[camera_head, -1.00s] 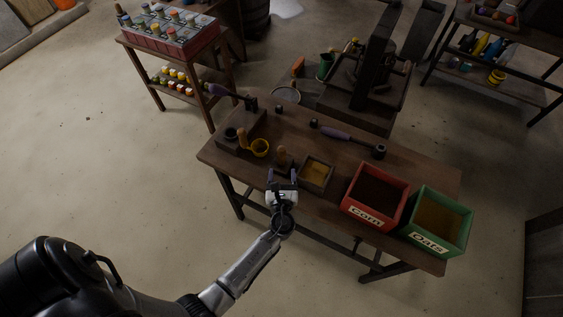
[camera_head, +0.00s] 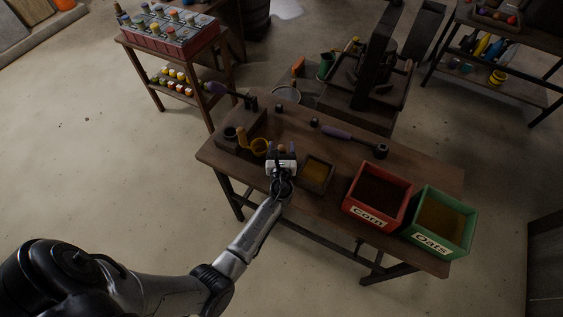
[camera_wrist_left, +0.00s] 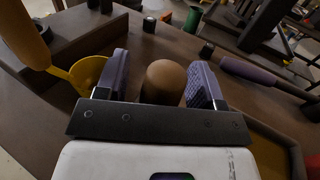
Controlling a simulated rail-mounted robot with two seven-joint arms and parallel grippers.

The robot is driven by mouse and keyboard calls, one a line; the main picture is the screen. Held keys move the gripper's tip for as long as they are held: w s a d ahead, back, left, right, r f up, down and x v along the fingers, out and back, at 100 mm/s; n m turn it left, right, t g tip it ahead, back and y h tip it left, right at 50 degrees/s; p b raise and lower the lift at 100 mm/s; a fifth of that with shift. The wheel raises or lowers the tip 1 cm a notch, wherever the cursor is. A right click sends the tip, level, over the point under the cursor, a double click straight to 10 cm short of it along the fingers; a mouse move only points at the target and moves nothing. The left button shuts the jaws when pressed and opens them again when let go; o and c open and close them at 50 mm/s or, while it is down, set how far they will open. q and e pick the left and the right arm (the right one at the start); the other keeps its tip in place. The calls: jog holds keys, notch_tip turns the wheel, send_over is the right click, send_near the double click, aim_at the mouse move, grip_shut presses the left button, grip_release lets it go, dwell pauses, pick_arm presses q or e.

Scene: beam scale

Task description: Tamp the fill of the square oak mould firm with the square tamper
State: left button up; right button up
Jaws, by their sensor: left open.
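The square oak mould (camera_head: 317,174) stands on the table with a yellowish fill inside; its edge also shows at the lower right of the left wrist view (camera_wrist_left: 274,153). My left gripper (camera_head: 281,150) is open just left of the mould. In the left wrist view its two purple finger pads (camera_wrist_left: 162,82) stand on either side of a rounded brown wooden knob (camera_wrist_left: 164,80), which looks like the tamper's handle. A gap shows at each side of the knob. The tamper's lower part is hidden behind the gripper. My right gripper is not in view.
A yellow scoop (camera_head: 259,147) with a wooden handle lies close on the left. A red Corn bin (camera_head: 352,208) and a green Oats bin (camera_head: 418,236) stand at the table's right. A purple-handled tool (camera_head: 338,133) lies behind the mould.

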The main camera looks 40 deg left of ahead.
pick_arm(q)
jog(key=shift+a, duration=0.1)
grip_shut()
dwell(0.6)
